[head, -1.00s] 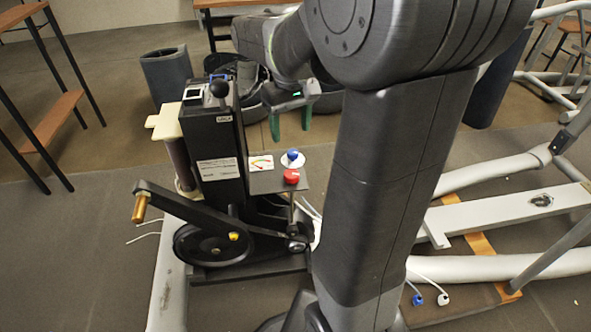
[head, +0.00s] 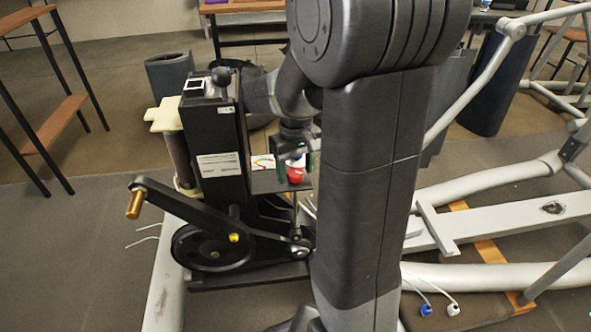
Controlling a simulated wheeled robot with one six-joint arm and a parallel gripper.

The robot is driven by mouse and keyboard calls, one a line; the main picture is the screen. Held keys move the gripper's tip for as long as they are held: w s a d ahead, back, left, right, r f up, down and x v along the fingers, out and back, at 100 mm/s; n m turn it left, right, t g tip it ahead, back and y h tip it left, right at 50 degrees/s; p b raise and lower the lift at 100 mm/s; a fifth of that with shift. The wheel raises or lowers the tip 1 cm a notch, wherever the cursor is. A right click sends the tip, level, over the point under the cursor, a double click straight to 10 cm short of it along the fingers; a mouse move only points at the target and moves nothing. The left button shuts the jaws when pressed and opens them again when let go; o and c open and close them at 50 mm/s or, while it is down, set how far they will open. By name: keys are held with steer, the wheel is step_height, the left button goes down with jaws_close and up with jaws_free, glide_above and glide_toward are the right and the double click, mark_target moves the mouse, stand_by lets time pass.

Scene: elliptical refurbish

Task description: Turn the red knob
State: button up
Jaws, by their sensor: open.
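The red knob (head: 296,173) sits on the small dark panel (head: 266,184) on the right side of the black machine. The fingers are apart. I cannot tell whether they touch the knob. My gripper and arm cover the blue-topped knob behind it and part of the gauge (head: 262,162).
The black machine box (head: 216,150) with a ball-topped lever (head: 221,76) stands left of the gripper. A crank arm with a brass handle (head: 135,203) sticks out below. Pale tubular frames (head: 490,262) lie at the right.

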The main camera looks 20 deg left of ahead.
steer(key=c, duration=1)
steer(key=shift+r+m+p, duration=0.1)
steer(key=shift+m+p, duration=0.2)
steer(key=shift+r+m+p, duration=0.1)
steer(key=shift+m+p, duration=0.7)
steer(key=m+p, duration=0.3)
steer(key=m, duration=0.1)
steer(key=m+p, duration=0.2)
steer(key=m, duration=0.2)
steer(key=shift+m, duration=0.4)
steer(key=shift+m+p, duration=0.65)
steer(key=shift+m, duration=1.25)
